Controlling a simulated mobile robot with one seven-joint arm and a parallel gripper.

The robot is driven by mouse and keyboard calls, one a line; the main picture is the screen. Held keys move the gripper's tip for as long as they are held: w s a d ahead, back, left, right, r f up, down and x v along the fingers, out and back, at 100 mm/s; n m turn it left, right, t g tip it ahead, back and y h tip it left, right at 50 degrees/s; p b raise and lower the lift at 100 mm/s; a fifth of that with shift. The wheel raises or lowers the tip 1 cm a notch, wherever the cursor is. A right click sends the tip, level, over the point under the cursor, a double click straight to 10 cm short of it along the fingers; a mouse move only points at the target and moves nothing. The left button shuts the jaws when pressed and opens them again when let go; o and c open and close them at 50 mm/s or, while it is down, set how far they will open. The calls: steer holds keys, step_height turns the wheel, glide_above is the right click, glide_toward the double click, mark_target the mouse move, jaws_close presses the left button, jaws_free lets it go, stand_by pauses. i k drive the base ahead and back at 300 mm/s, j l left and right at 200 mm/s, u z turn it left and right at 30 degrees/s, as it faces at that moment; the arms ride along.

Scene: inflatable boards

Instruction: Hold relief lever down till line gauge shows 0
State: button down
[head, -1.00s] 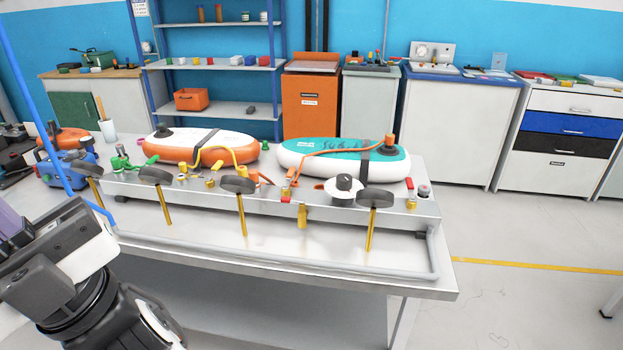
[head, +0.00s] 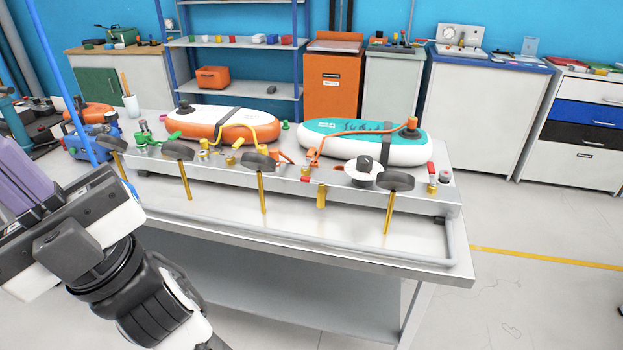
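A metal manifold bench (head: 350,245) carries several dark round discs on brass stems, such as the one at right (head: 397,180); they look like gauges, but no reading shows. Small levers stand along the rail: a red one (head: 432,168) at right, an orange one (head: 305,170) in the middle and a green one (head: 143,126) at left. I cannot tell which is the relief lever. A white dial with a black knob (head: 364,170) sits at right. My gripper (head: 22,182) is at the left edge, partly cut off, left of the bench and apart from the levers; its opening cannot be made out.
An orange-and-white board (head: 205,130) with a yellow hose and a teal-and-white board (head: 350,138) with an orange hose lie behind the rail. A blue pump-like device (head: 88,143) stands at left. Shelves and cabinets line the back wall. The floor at right is clear.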

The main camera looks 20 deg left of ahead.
mark_target(305, 179)
steer(key=i+l+u, duration=0.15)
steer(key=u, duration=0.2)
steer(key=i+l+u, duration=0.1)
steer(key=l+u, duration=0.25)
steer(key=i+j, duration=0.05)
steer(key=j, duration=0.05)
